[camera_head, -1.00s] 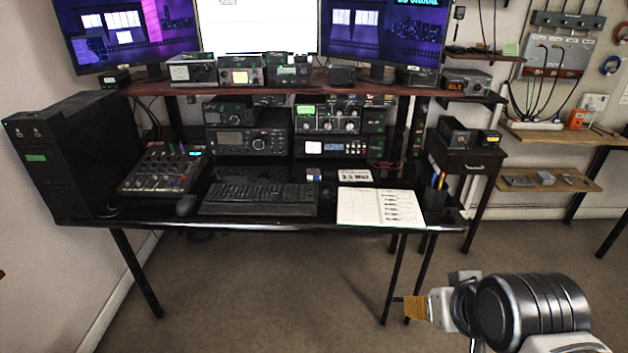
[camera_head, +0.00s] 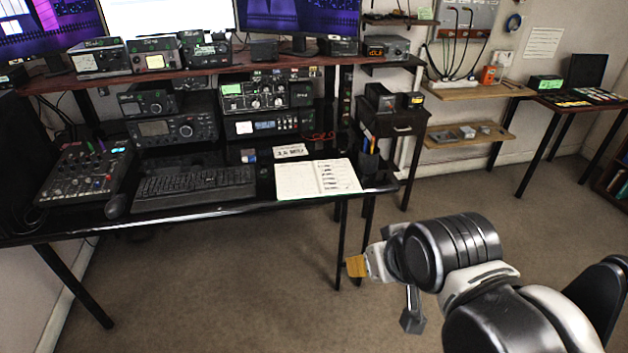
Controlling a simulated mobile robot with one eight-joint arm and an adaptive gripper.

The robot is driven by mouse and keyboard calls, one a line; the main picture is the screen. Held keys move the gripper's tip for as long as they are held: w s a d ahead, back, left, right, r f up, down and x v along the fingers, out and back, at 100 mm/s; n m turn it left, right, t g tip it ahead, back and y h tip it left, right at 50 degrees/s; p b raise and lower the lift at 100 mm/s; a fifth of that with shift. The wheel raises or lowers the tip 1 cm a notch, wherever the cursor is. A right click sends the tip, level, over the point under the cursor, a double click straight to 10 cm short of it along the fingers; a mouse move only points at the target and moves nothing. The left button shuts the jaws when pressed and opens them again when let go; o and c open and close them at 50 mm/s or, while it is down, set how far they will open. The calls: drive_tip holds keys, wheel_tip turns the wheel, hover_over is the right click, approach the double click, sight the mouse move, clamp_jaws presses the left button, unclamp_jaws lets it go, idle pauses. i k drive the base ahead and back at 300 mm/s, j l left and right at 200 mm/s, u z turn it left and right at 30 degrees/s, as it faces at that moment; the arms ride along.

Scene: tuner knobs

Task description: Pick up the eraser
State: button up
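A small blue-and-white block (camera_head: 248,155), which looks like the eraser, lies on the black desk (camera_head: 225,207) behind the keyboard and left of a small white label card. It is too small to make out in detail. My gripper (camera_head: 357,267) is in front of the desk, over the floor and lower right of the block, well apart from it. A tan-orange piece shows at its tip. My arm hides part of the gripper, so I cannot tell whether its fingers are open or shut.
On the desk are a keyboard (camera_head: 193,188), mouse (camera_head: 115,205), mixer (camera_head: 85,172), open notebook (camera_head: 318,178), label card (camera_head: 290,150) and pen holder (camera_head: 369,160). Radios stand behind, under a raised shelf (camera_head: 215,72). The carpet (camera_head: 250,280) in front is clear.

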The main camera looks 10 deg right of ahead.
sight(251, 158)
drive_tip(key=i+j, duration=0.2)
drive_tip(key=i, duration=0.25)
drive_tip(key=i+j, duration=0.2)
drive_tip(key=i, duration=0.2)
drive_tip(key=i+j, duration=0.2)
drive_tip(key=i, duration=0.25)
drive_tip(key=i+j, duration=0.25)
drive_tip(key=i, duration=0.15)
drive_tip(key=i+j, duration=0.2)
drive_tip(key=i, duration=0.25)
